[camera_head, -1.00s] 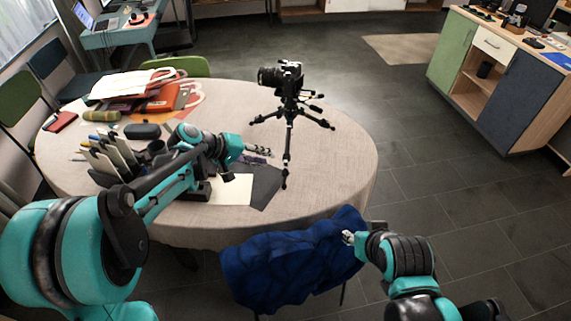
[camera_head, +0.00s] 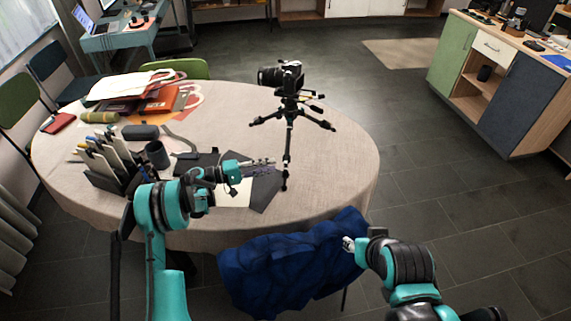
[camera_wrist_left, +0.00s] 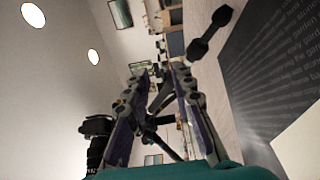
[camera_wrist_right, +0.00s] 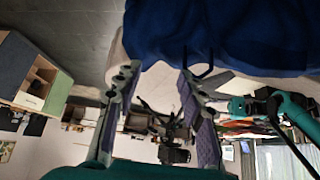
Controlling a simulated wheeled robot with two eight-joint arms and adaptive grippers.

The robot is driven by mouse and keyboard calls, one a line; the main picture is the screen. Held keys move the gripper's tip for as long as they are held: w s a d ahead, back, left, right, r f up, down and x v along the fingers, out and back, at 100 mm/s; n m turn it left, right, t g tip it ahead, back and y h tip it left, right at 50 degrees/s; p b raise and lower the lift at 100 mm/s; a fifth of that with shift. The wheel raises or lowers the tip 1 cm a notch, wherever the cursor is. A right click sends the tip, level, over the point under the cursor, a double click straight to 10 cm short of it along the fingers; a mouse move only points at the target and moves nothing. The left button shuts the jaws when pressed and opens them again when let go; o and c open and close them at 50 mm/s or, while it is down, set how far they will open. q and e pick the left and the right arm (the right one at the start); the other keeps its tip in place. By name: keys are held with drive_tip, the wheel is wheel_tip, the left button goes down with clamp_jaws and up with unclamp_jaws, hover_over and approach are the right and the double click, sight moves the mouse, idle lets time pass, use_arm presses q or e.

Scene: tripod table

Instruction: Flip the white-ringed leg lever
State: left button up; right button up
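The black tripod (camera_head: 289,139) stands on the round table with a camera (camera_head: 281,75) on top. Its legs are spread; one leg points towards me. The white-ringed leg lever cannot be made out at this size. My left gripper (camera_head: 273,165) is just left of the near leg, low over the table, its fingers pointing right. In the left wrist view its fingers (camera_wrist_left: 160,98) are apart, with dark tripod parts (camera_wrist_left: 158,103) showing between and beyond them. Contact cannot be told. My right gripper (camera_head: 348,243) is open and empty beside the blue chair cover; its fingers (camera_wrist_right: 160,72) are apart.
The round table (camera_head: 335,170) holds a dark sheet (camera_head: 265,187), a file rack (camera_head: 105,165), a dark mug (camera_head: 157,154) and piled bags (camera_head: 135,90) on the left. A blue-covered chair (camera_head: 290,265) stands at the near edge. The table right of the tripod is clear.

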sight(286, 162)
use_arm(q)
drive_tip(key=b+x, duration=0.1)
drive_tip(key=x, duration=0.4)
drive_tip(key=shift+d+f+b, duration=0.1)
drive_tip(key=shift+d+b, duration=0.2)
drive_tip(key=shift+b, duration=0.05)
drive_tip(key=shift+w+d, duration=0.2)
drive_tip(key=shift+d, duration=0.35)
clamp_jaws()
